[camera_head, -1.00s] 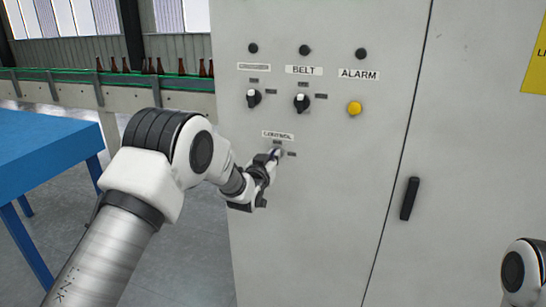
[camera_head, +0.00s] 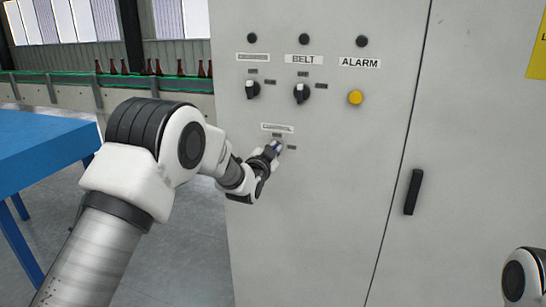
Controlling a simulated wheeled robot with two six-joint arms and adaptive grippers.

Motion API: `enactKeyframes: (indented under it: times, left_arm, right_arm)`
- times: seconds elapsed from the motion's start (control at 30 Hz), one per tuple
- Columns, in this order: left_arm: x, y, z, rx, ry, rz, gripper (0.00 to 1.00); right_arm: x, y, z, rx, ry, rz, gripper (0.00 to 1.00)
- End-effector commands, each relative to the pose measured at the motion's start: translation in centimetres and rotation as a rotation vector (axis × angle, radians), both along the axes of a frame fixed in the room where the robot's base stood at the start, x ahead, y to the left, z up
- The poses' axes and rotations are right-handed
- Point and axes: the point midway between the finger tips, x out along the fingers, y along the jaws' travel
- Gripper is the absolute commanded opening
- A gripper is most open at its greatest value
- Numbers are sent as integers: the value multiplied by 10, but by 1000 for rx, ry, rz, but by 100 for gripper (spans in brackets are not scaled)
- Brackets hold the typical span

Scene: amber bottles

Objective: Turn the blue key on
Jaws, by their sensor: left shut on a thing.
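The blue key (camera_head: 277,146) sits in the cabinet front just below the CONTROL label (camera_head: 277,128). Only a small bluish part of it shows, at the tip of my gripper. My left gripper (camera_head: 272,150) reaches in from the left and is shut on the key, its fingers against the cabinet face. The gripper hides most of the key, so its exact angle cannot be told. Part of my right arm shows at the lower right edge, but its gripper is out of view.
The grey cabinet (camera_head: 320,220) carries two black knobs (camera_head: 301,93), a yellow button (camera_head: 355,97) under the ALARM label and a black door handle (camera_head: 412,192). A blue table (camera_head: 40,140) stands at the left. Behind it, a conveyor (camera_head: 170,83) carries several amber bottles.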

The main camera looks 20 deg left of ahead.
Motion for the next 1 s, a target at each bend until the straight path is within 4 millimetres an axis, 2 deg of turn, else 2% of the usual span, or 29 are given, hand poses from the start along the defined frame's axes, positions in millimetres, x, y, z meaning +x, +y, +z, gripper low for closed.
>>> enactKeyframes:
  times: [0.03,0.4,1.0]
  left_arm:
    - [0,0,-4,42,-1,0,0]
    - [0,-2,-6,394,-13,0,0]
    - [0,-3,-7,886,-28,-1,0]
  right_arm:
    - [0,0,-8,0,0,0,40]
    - [0,0,-32,0,0,0,40]
    - [0,0,-59,0,0,0,40]
